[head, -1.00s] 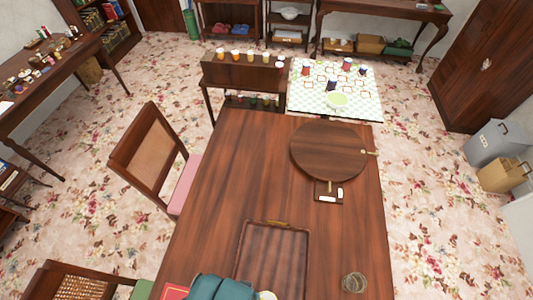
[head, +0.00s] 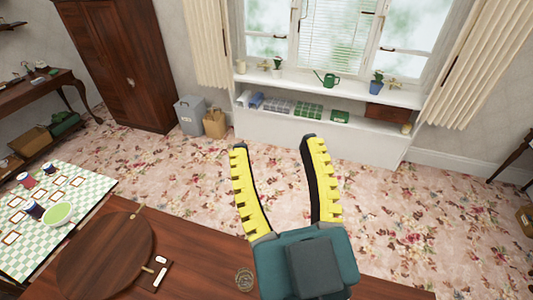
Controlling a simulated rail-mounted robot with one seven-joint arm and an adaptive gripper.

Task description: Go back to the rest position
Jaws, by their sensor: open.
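My gripper (head: 277,150) shows in the head view at the lower middle. Its two yellow-and-black fingers are spread wide apart with nothing between them. Its teal body covers part of the wooden table (head: 200,268) below. The fingers point away from me, over the floral carpet toward the window wall.
On the table are a round wooden board (head: 105,258) and a small glass dish (head: 244,280). A checkered table (head: 90,190) with a green bowl (head: 58,214) stands at left. A white window shelf (head: 330,145), a grey bin (head: 190,115) and a wardrobe (head: 120,70) stand beyond open carpet.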

